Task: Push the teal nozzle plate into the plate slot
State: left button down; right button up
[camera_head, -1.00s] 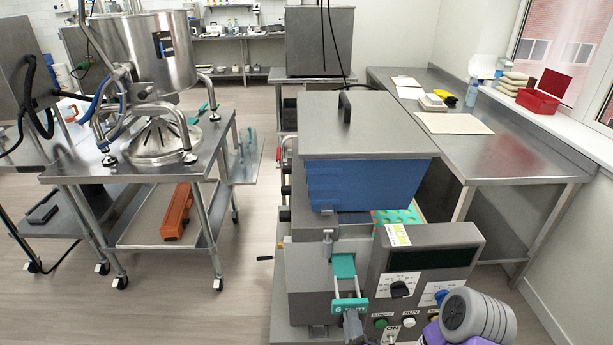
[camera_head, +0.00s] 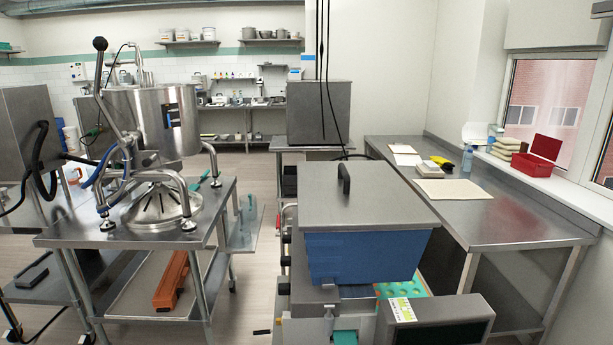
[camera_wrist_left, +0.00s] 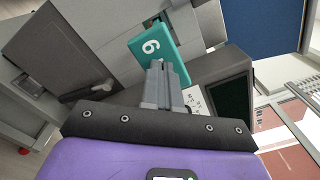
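The teal nozzle plate (camera_wrist_left: 158,50), with a white 6 on its end face, shows in the left wrist view at the grey depositor body (camera_wrist_left: 80,45). In the head view only a teal strip of the plate (camera_head: 345,338) shows at the bottom edge. My left gripper (camera_wrist_left: 160,68) has its fingers together, with their tips at the near edge of the numbered face; whether they touch it I cannot tell. The plate slot is mostly hidden, and how deep the plate sits in it is not clear. My right gripper is not in view.
The depositor carries a blue hopper (camera_head: 358,256) with a grey lid (camera_head: 365,195). A control box (camera_head: 440,321) stands to its right. A steel table (camera_head: 490,215) runs along the right wall. A steel cart (camera_head: 100,228) with a kettle stands left, with clear floor between.

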pick_arm(q)
jog(key=shift+w+b, duration=0.3)
jog(key=shift+w, duration=1)
jog(key=shift+s, duration=0.15)
